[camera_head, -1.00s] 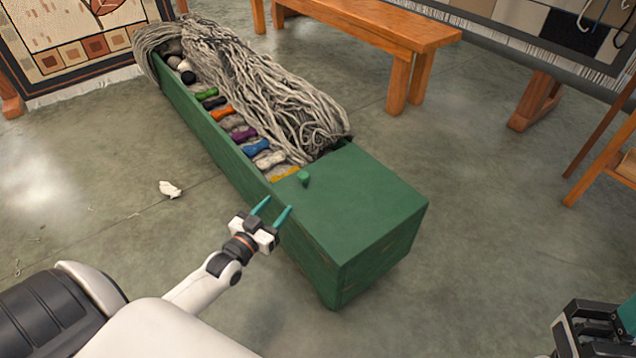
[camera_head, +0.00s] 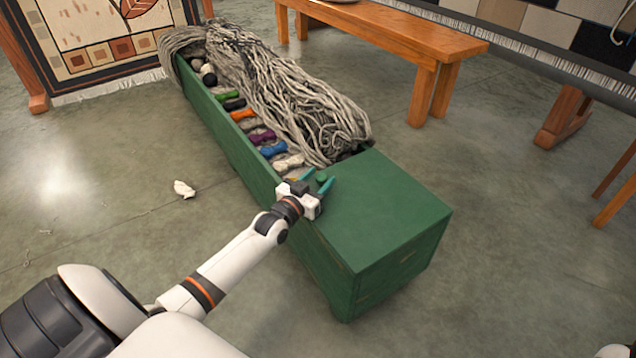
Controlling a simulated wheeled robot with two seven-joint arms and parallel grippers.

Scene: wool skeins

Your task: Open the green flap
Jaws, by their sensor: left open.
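The green flap (camera_head: 381,215) is the flat lid over the near end of a long green box (camera_head: 222,132). It lies shut, level with the box top. A small green knob (camera_head: 321,177) stands near its far left edge. My left gripper (camera_head: 319,181) is open at the knob, with a teal finger on either side of it. I cannot tell whether the fingers touch the knob. The gripper partly hides the flap's left edge.
The open part of the box holds grey wool (camera_head: 285,90) and several coloured skeins, such as a blue skein (camera_head: 273,149). A wooden bench (camera_head: 392,32) stands behind it.

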